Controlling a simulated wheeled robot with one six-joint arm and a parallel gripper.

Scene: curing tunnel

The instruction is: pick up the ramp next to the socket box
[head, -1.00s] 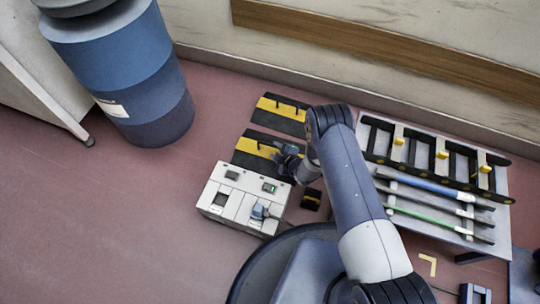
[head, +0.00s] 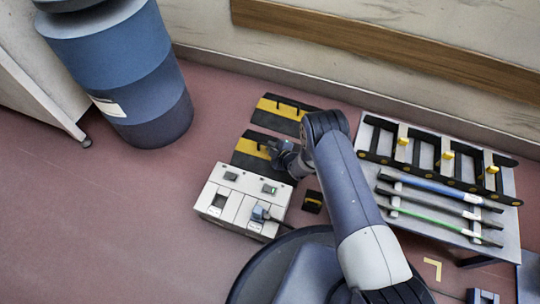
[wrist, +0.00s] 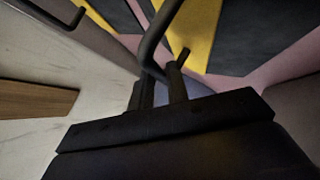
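The ramp next to the socket box (head: 250,146) is a black slab with a yellow band, lying just behind the box in the head view. Its dark bar handle (wrist: 152,45) rises large in the wrist view. My gripper (head: 279,150) is at the ramp's right side. In the wrist view its two fingers (wrist: 162,92) are close together, with the handle's near end between them; they look shut on it. The socket box (head: 243,200) is white with dark sockets and a green light. My gripper partly hides the ramp's right end.
A second black-and-yellow ramp (head: 284,109) lies behind, near the wall. A small black-and-yellow piece (head: 313,201) lies right of the box. A grey rack table (head: 500,238) with bars stands right; a blue barrel (head: 150,95) stands left. Floor at left is clear.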

